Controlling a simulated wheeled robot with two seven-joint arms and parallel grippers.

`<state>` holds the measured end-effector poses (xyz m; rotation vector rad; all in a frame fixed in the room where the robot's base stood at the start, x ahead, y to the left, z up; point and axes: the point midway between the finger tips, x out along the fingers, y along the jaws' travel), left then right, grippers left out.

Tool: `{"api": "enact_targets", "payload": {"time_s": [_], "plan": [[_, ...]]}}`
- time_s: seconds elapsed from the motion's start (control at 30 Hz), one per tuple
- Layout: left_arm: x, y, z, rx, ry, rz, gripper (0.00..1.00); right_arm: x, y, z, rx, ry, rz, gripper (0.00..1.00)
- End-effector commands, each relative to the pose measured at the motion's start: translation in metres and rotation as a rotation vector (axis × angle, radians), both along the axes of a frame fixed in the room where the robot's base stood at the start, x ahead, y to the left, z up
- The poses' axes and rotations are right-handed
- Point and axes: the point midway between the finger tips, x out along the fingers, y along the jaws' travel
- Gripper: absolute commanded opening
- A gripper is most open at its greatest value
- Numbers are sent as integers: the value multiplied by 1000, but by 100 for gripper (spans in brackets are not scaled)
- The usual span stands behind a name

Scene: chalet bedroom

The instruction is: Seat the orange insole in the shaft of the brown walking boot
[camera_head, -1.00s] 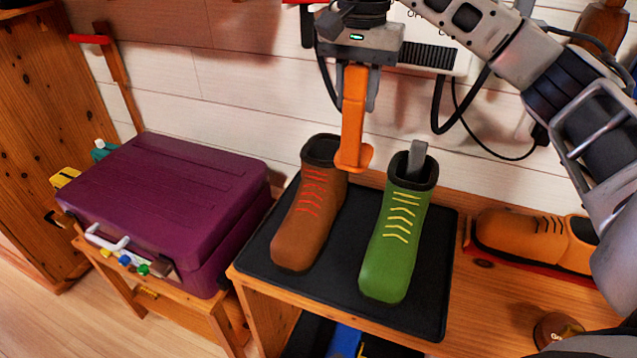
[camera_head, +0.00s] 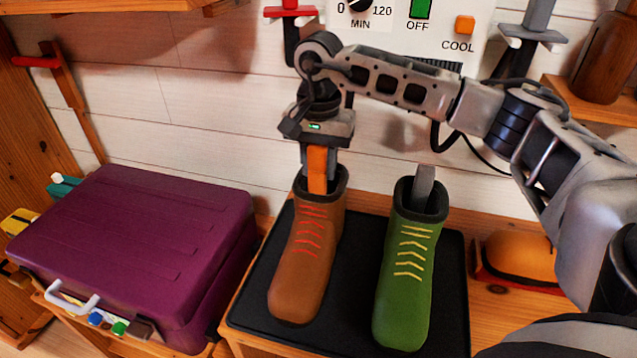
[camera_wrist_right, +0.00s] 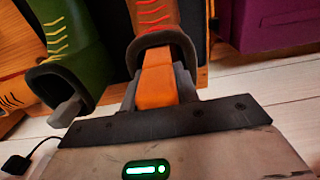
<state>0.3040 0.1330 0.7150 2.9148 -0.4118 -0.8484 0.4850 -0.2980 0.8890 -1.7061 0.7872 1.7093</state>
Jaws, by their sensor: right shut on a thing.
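The brown walking boot (camera_head: 308,262), with red laces and a dark collar, stands upright on a black mat (camera_head: 262,300). My right gripper (camera_head: 317,170) points down at the boot's opening and is shut on the orange insole (camera_head: 317,165). The insole's lower part is inside the shaft and hidden by the collar; its upper part shows between the fingers. In the right wrist view the insole (camera_wrist_right: 157,80) runs into the opening of the brown boot (camera_wrist_right: 152,14), with the gripper's fingers on either side. My left gripper is not in view.
A green boot (camera_head: 405,285) with a grey insert (camera_head: 424,185) stands close on the right. A purple case (camera_head: 140,250) is at the left. An orange shoe (camera_head: 515,257) lies at the right, behind my right arm. A white control panel (camera_head: 400,30) hangs behind.

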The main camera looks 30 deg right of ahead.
Motion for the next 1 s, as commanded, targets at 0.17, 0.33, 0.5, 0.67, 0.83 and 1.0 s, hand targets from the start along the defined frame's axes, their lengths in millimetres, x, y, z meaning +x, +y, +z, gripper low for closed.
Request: {"api": "enact_targets", "payload": {"time_s": [0.17,0.33,0.5,0.67,0.83,1.0], "plan": [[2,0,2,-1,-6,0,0,0,0,-12,0,0,0,0],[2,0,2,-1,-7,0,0,0,0,-36,1,2,0,0],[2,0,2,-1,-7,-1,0,0,0,-46,1,-2,0,0],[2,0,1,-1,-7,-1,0,0,0,-46,0,-1,0,0],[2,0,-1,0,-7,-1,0,0,0,-48,0,-1,0,40],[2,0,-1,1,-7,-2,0,0,0,-48,1,-1,0,40]]}}
